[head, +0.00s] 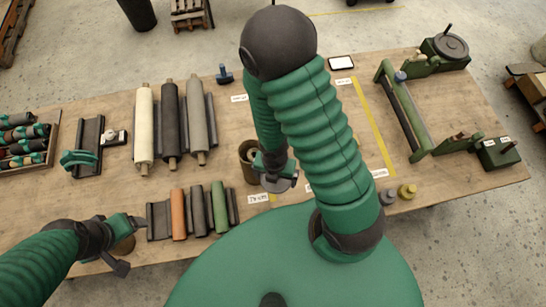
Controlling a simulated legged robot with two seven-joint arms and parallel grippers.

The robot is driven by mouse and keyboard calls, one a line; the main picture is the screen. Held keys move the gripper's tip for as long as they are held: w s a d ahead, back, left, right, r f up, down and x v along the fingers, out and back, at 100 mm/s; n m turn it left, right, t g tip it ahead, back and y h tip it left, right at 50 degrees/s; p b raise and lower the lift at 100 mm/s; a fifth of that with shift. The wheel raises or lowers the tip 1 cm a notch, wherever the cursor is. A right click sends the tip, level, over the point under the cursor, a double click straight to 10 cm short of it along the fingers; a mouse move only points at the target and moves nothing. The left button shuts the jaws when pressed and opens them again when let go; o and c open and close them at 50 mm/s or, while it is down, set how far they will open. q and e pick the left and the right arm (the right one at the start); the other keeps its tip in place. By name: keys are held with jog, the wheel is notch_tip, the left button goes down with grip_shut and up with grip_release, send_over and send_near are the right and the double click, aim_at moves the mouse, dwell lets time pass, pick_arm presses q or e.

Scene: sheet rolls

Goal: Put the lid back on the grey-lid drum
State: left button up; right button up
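A brown drum (246,152) stands on the table just left of my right gripper; its top looks open. My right gripper (272,168) points down beside it and appears shut on a round grey lid (284,183). The lid is right of and in front of the drum; the grip point is hidden by the gripper. My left gripper (130,245) is at the front left of the table with its fingers spread apart.
Long rolls (170,120) and short coloured rolls (198,210) lie on racks to the left. A green roller frame (405,110) stands at the right, near small weights (407,191). Yellow tape (374,125) and white labels mark the wooden table (460,100).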

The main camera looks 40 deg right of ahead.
jog(key=w+d+m+b, duration=0.4)
jog(key=w+d+m, duration=0.1)
jog(key=w+m, duration=0.5)
jog(key=w+a+r+m+b, duration=0.25)
jog(key=w+a+m, duration=0.3)
jog(key=m, duration=0.75)
jog(key=f+b, duration=0.1)
jog(key=f, duration=0.1)
jog(key=d+f+b, duration=0.1)
jog(key=f+b, duration=0.1)
jog(key=w+f+b, duration=0.1)
jog(key=b, duration=0.1)
jog(key=shift+d+f, duration=0.3)
jog(key=shift+f, duration=0.1)
jog(key=shift+a+f+g, duration=0.1)
jog(key=shift+f+g, duration=0.2)
jog(key=shift+f, duration=0.05)
jog(key=shift+a+f+b, duration=0.15)
jog(key=shift+f+b, duration=0.05)
jog(key=shift+b, duration=0.1)
jog(key=shift+a, duration=0.1)
jog(key=shift+s+r, duration=0.1)
